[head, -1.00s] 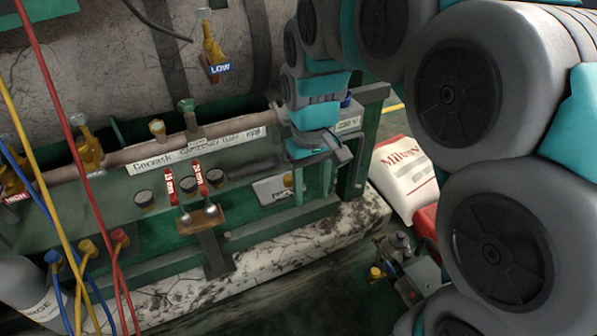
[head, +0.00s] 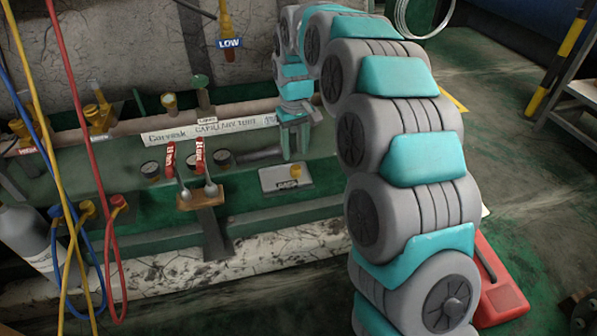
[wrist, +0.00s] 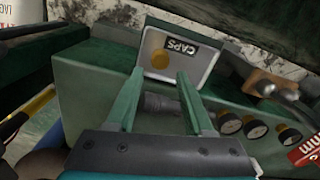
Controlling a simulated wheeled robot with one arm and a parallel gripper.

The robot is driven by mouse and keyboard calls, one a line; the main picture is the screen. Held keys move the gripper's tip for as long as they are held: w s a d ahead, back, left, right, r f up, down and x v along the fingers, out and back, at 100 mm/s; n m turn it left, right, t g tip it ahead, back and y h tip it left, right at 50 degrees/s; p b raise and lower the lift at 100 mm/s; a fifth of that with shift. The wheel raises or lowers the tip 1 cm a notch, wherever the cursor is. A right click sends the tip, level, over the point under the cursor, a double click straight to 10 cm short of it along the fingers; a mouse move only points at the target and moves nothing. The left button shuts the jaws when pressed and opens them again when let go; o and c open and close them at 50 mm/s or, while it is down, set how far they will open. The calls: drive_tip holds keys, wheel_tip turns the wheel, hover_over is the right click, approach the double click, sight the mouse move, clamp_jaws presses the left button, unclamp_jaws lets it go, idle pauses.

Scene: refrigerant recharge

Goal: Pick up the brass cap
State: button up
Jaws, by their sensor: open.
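The brass cap (head: 296,170) is a small yellow-gold piece on a pale tray (head: 272,181) labelled CAPS, on the green bench. The cap also shows in the wrist view (wrist: 160,59), on the left part of the tray (wrist: 190,84). My gripper (head: 295,155) is open and empty, with its fingers pointing down just above and behind the cap in the head view. In the wrist view, the two green fingers (wrist: 159,73) are spread, and the cap appears between and just beyond their tips. I see no contact with the cap.
Dark round gauges (head: 222,158) and a long pipe (head: 130,124) lie close by. Yellow, blue and red hoses (head: 85,120) hang at the left. A red case (head: 497,285) stands on the floor at right.

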sight(296, 167)
wheel_tip(296, 167, down, 6)
drive_tip(key=shift+f+b, duration=0.15)
drive_tip(key=shift+b, duration=0.2)
clamp_jaws()
idle(0.4)
